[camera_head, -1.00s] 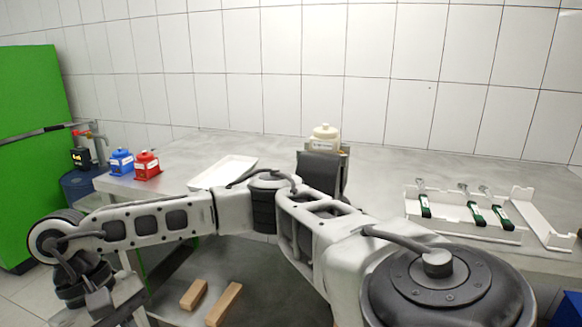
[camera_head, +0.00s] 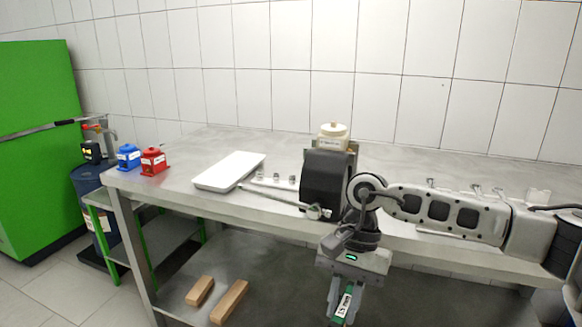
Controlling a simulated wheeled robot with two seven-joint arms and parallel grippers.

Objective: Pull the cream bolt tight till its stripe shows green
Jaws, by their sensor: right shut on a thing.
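My right gripper (camera_head: 338,297) hangs in front of the bench's front edge, pointing down. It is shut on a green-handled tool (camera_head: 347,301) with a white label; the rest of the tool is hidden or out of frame. Several small grey pieces (camera_head: 277,177) stand on the bench left of a dark pump-like body (camera_head: 325,185). A metal rod (camera_head: 275,197) with a rounded end slants in front of them. I cannot make out a cream bolt or a stripe. My left gripper is not in view.
A cream-lidded bottle (camera_head: 333,136) stands behind the dark body. Wooden blocks (camera_head: 229,302) lie below. My right arm partly hides the white rack.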

